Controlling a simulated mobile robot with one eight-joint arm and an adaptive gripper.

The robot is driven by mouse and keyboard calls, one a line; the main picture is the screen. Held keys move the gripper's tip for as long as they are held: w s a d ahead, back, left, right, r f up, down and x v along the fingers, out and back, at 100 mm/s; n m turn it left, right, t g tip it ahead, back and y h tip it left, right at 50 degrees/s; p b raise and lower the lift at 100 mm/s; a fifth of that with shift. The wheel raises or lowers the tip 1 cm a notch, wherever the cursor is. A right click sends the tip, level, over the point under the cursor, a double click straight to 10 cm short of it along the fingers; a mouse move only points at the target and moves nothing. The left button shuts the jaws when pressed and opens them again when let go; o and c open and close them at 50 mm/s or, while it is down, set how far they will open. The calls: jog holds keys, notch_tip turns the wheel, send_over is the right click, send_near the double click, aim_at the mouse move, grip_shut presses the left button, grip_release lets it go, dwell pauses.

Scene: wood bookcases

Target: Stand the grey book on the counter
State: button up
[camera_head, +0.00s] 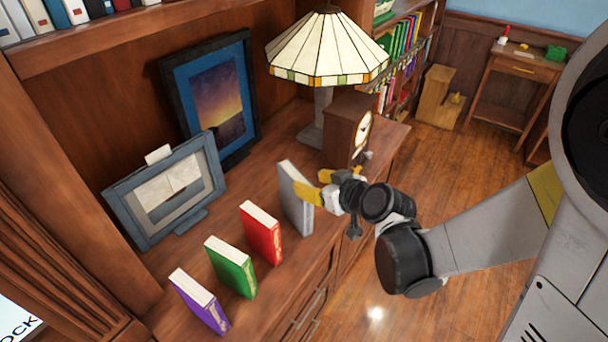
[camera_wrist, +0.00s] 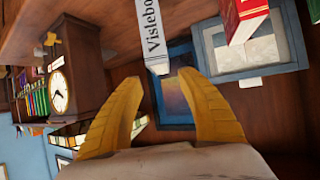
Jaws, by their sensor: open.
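The grey book (camera_head: 293,200) stands upright on the wooden counter (camera_head: 262,296), at the right end of a row of books. In the wrist view, which is turned over, the grey book (camera_wrist: 151,38) shows a pale spine with part of a printed title. My gripper (camera_head: 314,187) is at the book's right side, with one yellow finger overlapping its face in the head view. In the wrist view my gripper (camera_wrist: 160,82) is open, and the book's end lies between or just beyond the fingertips. I cannot tell whether they touch.
Red (camera_head: 261,234), green (camera_head: 231,268) and purple (camera_head: 200,303) books stand upright left of the grey one. A clock (camera_head: 349,133) and a lamp (camera_head: 326,50) stand behind my gripper. Two picture frames, one blue-grey (camera_head: 168,188) and one dark (camera_head: 212,98), stand at the back.

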jog(key=s+d+r+m+g+h, duration=0.1)
jog(key=s+d+r+m+h, duration=0.2)
jog(key=s+d, duration=0.3)
jog(key=s+d+r+m+g+h, duration=0.2)
jog(key=s+d, duration=0.5)
jog(key=s, duration=0.6)
jog(key=shift+s+r+m+g+h, duration=0.2)
jog(key=shift+r+m+g+h, duration=0.1)
jog(key=shift+r+m+h, duration=0.25)
jog(key=shift+r, duration=0.1)
